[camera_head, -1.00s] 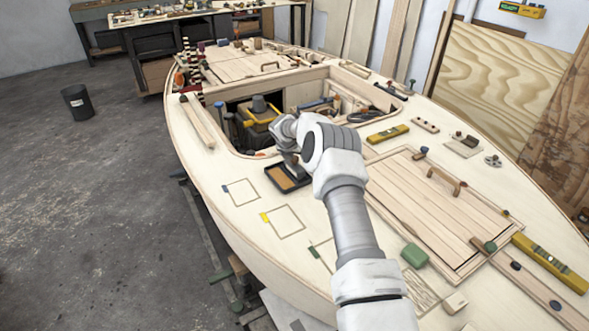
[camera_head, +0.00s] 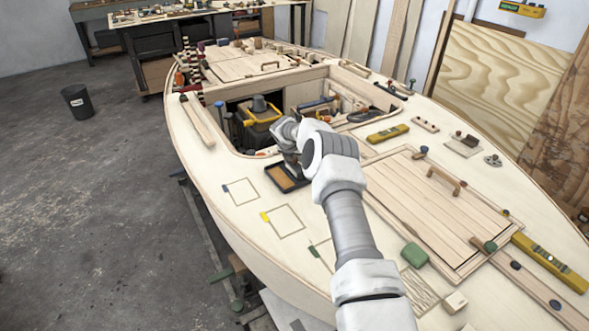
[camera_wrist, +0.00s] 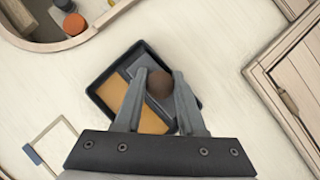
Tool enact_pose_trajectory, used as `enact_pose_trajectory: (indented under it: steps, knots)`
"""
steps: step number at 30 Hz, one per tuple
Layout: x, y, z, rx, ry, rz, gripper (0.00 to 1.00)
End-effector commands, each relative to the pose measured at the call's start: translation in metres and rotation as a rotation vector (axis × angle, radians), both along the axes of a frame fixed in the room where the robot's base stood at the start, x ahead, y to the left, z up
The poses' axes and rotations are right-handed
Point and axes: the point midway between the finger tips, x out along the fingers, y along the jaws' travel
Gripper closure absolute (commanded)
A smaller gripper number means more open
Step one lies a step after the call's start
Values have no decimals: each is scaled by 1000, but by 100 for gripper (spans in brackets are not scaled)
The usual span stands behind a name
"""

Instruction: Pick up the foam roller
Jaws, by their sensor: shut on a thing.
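The foam roller shows in the wrist view as a small brown rounded end (camera_wrist: 160,84) between my fingertips. My gripper (camera_wrist: 156,88) is shut on it. Below it lies a shallow black tray (camera_wrist: 104,94) with an orange-tan part on one side and a dark grey part on the other. In the head view the tray (camera_head: 305,184) sits on the pale deck, just below my gripper (camera_head: 290,165). The roller is not clear there, and I cannot tell whether it still touches the tray.
An open well with a yellow-and-black container (camera_head: 262,118) and tools lies behind the tray. A slatted hatch (camera_head: 435,200) is to the right. A yellow level (camera_head: 388,134) lies behind it. Outlined squares (camera_head: 283,222) mark the deck in front.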

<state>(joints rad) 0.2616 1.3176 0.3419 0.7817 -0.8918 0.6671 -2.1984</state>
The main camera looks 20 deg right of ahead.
Motion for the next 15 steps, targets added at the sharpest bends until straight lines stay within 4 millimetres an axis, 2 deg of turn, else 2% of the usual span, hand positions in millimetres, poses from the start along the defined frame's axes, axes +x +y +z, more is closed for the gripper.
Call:
enact_pose_trajectory:
  steps: [10,15]
  knots:
    - [1,0,4,0,-2,1,100]
    - [1,0,18,-2,-4,1,100]
